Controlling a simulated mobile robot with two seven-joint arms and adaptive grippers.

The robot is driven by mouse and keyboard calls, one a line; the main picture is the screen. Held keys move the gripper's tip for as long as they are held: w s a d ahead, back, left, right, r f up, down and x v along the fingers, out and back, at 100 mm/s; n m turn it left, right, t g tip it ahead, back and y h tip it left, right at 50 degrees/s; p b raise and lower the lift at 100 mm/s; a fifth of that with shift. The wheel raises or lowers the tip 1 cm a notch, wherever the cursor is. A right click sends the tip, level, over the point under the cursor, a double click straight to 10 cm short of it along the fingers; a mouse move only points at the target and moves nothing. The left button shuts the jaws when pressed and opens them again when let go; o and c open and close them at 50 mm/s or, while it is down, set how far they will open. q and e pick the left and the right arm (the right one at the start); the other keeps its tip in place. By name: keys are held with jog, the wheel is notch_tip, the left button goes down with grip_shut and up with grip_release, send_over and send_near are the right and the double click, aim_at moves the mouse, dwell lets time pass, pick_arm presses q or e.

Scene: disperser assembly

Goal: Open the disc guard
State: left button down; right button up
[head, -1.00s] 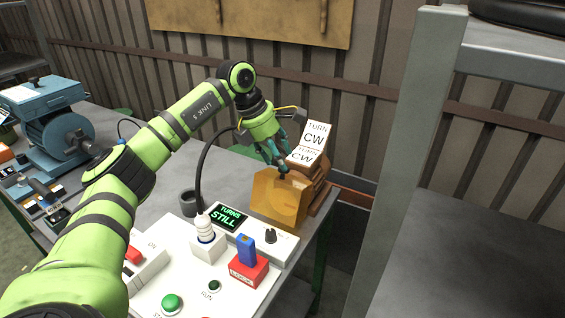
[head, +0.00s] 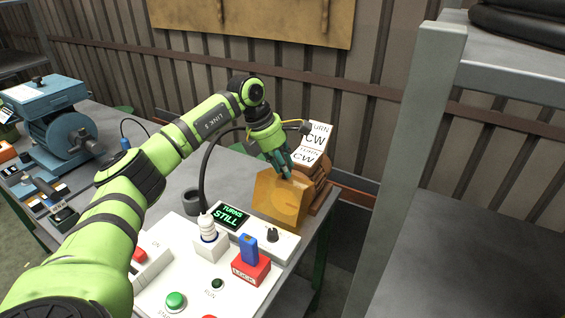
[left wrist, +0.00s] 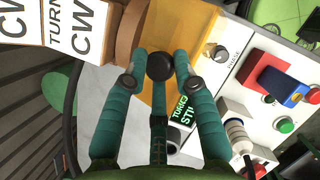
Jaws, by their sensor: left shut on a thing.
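The disc guard (head: 280,203) is an amber, see-through box at the right end of the bench, in front of a brown machine body (head: 322,192). My left gripper (head: 287,172) is at the guard's top edge. In the left wrist view, a round black knob (left wrist: 160,67) sits between the fingertips (left wrist: 160,78), against the amber guard (left wrist: 193,60). The fingers are shut on this knob. They hide part of the guard's top edge in the head view. The guard still stands in front of the machine. My right gripper is not in view.
A white panel holds a display reading "TURNS STILL" (head: 228,216), a blue-topped red lock block (head: 251,269), a green button (head: 175,300) and a dark knob (head: 272,235). White "TURN CW" signs (head: 307,150) stand behind the gripper. A grey post (head: 410,180) rises at right.

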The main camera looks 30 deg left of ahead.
pick_arm(q)
jog(key=shift+w+r+g+p, duration=0.4)
jog(key=shift+r+g+p, duration=0.15)
jog(key=shift+p, duration=0.6)
jog(key=shift+w+g+p, duration=0.4)
jog(key=shift+g+p, duration=0.25)
jog(key=shift+p, duration=0.2)
jog(key=c, duration=1)
grip_release()
jog(key=shift+f, duration=0.1)
jog(key=v, duration=1.2)
jog(key=shift+w, duration=0.15)
